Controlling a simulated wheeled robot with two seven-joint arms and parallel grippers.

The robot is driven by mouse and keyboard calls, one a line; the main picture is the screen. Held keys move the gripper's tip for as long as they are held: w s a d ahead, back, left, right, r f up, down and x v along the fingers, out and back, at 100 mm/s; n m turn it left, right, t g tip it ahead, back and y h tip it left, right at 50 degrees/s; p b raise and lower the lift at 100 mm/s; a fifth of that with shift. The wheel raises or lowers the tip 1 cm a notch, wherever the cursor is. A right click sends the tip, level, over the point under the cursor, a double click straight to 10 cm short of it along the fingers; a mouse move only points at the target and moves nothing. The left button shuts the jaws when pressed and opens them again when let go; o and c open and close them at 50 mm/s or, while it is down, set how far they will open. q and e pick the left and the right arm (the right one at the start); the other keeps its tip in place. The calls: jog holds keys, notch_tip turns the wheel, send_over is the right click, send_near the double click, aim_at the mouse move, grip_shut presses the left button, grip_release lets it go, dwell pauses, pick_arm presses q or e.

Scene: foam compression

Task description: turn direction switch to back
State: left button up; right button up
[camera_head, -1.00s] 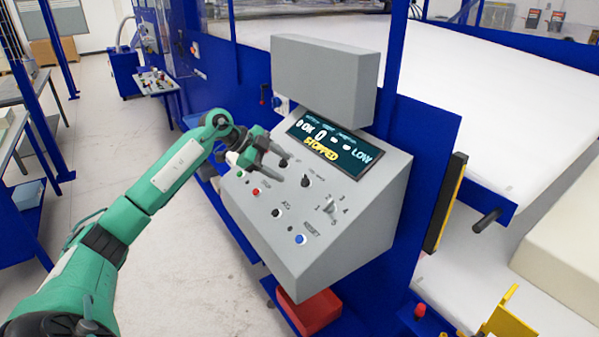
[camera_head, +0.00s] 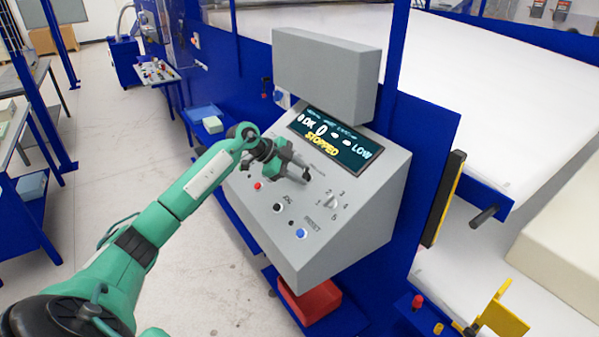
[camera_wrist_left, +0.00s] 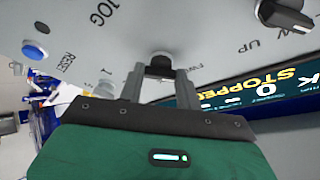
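The grey control panel (camera_head: 335,238) carries several knobs and buttons. My left gripper (camera_head: 303,173) is over its upper middle and hides the knobs there in the head view. In the left wrist view, the two fingers of my left gripper (camera_wrist_left: 160,76) are apart. A small dark knob (camera_wrist_left: 161,60), likely the direction switch, shows between and just beyond the fingertips; I cannot tell whether they touch it. Lettering beside it is partly hidden. A larger black knob (camera_wrist_left: 284,14) sits at the upper right, near the letters "UP". My right gripper is not in view.
The display (camera_head: 330,140) reads "STOPPED" and "LOW". A red button (camera_head: 257,186), a blue button (camera_head: 301,234) and a numbered selector (camera_head: 330,202) are on the panel. A grey box (camera_head: 322,75) stands above the display. A red bin (camera_head: 312,302) sits below.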

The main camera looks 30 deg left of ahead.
pick_arm(q)
jog(key=shift+c, duration=0.8)
jog(key=shift+r+m+g, duration=0.1)
jog(key=shift+m+g, duration=0.3)
jog(key=shift+m, duration=0.2)
jog(key=shift+w+a+m+g, duration=0.15)
jog(key=shift+m+g, duration=0.25)
jog(key=shift+m, duration=0.8)
jog(key=m+g, duration=0.1)
jog(key=m, duration=0.1)
jog(key=shift+m, duration=0.4)
jog(key=m+g, duration=0.1)
jog(key=m, duration=0.1)
jog(key=m+g+y, duration=0.1)
jog(key=m, duration=0.2)
jog(key=shift+w+d+r+b, duration=0.1)
jog(key=shift+w+d+b, duration=0.1)
jog(key=shift+b, duration=0.2)
jog(key=m+y, duration=0.1)
jog(key=m, duration=0.2)
jog(key=shift+g+b, duration=0.3)
jog(key=shift+d+m+y, duration=0.1)
jog(key=shift+m+y, duration=0.2)
jog(key=shift+m, duration=0.4)
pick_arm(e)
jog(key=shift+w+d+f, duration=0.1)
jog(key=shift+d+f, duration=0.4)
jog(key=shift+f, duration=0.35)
